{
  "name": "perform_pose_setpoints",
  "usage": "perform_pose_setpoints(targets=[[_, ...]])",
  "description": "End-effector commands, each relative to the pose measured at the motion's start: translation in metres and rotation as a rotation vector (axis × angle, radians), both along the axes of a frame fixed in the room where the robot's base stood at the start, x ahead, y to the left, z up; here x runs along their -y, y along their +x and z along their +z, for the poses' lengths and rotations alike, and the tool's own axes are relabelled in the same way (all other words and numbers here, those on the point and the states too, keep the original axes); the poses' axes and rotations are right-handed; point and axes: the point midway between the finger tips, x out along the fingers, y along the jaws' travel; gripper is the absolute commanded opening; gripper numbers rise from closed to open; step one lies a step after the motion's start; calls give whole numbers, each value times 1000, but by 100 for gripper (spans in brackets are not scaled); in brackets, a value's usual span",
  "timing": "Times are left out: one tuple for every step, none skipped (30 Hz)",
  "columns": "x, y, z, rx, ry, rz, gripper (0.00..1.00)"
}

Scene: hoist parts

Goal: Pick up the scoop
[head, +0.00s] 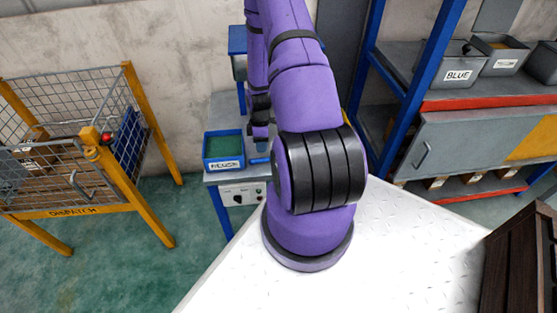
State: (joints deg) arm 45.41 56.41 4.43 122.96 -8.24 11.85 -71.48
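A small blue piece (259,160), perhaps the scoop's handle, shows on the grey bench just right of a blue bin (223,151) with green contents and a white label. The rest of it is hidden behind my purple arm or too small to make out. My gripper (260,132) seems to be the dark and purple end pointing down above the bench, right of the bin and close above the blue piece. My arm covers much of it. I cannot tell whether its fingers are open or shut, or whether they touch anything.
The bench (222,112) has a control box (242,194) on its front. A wire cage cart (75,150) marked DISPATCH stands at the left. A blue-framed shelf with grey bins (457,66) is at the right. A dark slatted crate (520,262) sits at the lower right.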

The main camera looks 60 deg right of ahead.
Motion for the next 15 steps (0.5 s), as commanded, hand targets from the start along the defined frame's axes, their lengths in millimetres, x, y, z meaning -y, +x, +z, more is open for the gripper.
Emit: perform_pose_setpoints(targets=[[-1,-1,-4,-1,0,0,25],[-1,-1,-6,-1,0,0,25],[-1,-1,-8,-1,0,0,25],[-2,-1,-9,-1,-1,0,25],[-2,-1,-10,-1,-1,0,25],[-2,-2,-12,-1,0,1,25],[-3,-2,-15,-1,0,1,25],[-4,-2,-18,-1,0,2,25],[-5,-3,-22,-2,1,3,25],[-7,-4,-27,-3,2,3,25],[-7,-4,-31,-2,2,2,25],[-9,-5,-37,-2,1,1,25],[-10,-6,-41,-2,2,1,25],[-10,-6,-44,-2,2,1,25],[-10,-6,-49,-2,1,2,25]])
